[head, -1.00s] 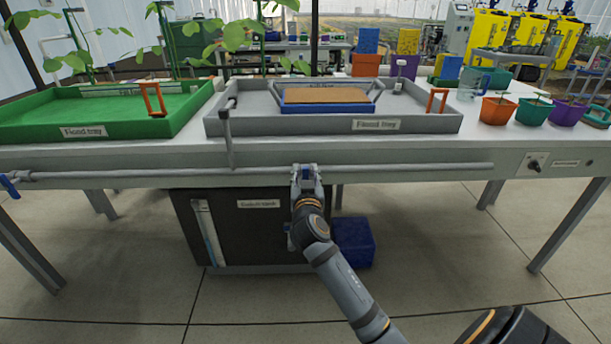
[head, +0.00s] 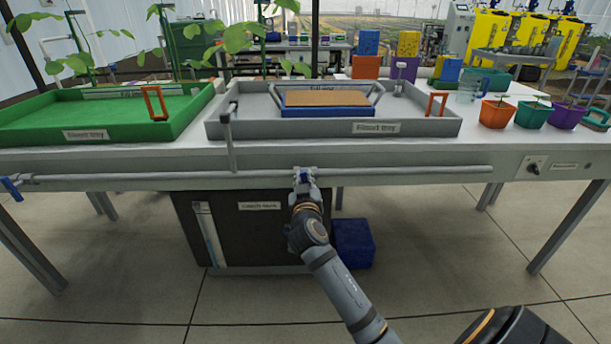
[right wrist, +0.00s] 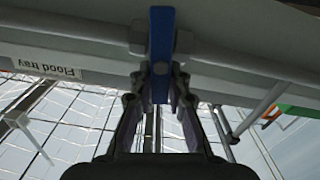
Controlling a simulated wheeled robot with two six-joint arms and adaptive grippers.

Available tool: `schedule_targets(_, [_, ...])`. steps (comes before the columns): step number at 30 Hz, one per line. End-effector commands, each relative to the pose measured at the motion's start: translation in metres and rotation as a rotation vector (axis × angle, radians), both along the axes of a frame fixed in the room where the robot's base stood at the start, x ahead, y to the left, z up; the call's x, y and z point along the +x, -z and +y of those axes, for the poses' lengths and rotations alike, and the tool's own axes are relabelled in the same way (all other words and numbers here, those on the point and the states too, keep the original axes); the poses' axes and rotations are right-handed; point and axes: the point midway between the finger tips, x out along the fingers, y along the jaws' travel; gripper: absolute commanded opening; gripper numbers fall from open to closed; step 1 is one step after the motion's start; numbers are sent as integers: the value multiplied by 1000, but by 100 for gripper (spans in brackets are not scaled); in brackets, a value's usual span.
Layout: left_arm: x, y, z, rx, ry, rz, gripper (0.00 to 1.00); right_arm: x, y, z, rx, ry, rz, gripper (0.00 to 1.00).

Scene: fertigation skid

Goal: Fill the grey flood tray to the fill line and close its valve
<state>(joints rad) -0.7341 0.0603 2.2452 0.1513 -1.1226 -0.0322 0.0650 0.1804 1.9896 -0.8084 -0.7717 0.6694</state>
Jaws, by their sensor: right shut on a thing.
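The grey flood tray (head: 290,130) sits on the bench, with a "Flood tray" label on its front wall and a fill-line label (head: 322,88) at the back. A blue raft with a brown top (head: 326,103) lies inside; I cannot tell the water level. A valve with a blue lever (right wrist: 161,45) sits on the pipe below the tray. In the right wrist view the lever stands across the pipe. My right gripper (head: 306,185) is at this valve, shut on the lever's end, with its fingers (right wrist: 159,88) on either side. My left gripper is out of view.
A green flood tray (head: 100,115) stands at the left, and a blue lever (head: 12,188) is at the pipe's left end. A dark tank (head: 260,240) with a sight gauge and a blue box (head: 354,243) stand below. Potted seedlings (head: 497,113) are at right.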

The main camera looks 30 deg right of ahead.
Motion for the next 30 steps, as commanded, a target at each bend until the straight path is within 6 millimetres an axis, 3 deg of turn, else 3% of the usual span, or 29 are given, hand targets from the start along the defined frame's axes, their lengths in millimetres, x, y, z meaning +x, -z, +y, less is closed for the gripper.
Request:
schedule_targets(15, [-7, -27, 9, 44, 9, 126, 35, 4, 1, 7, -310, -1, 190, 0])
schedule_targets(30, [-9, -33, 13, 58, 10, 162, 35, 5, 4, 8, -409, 0, 248, 0])
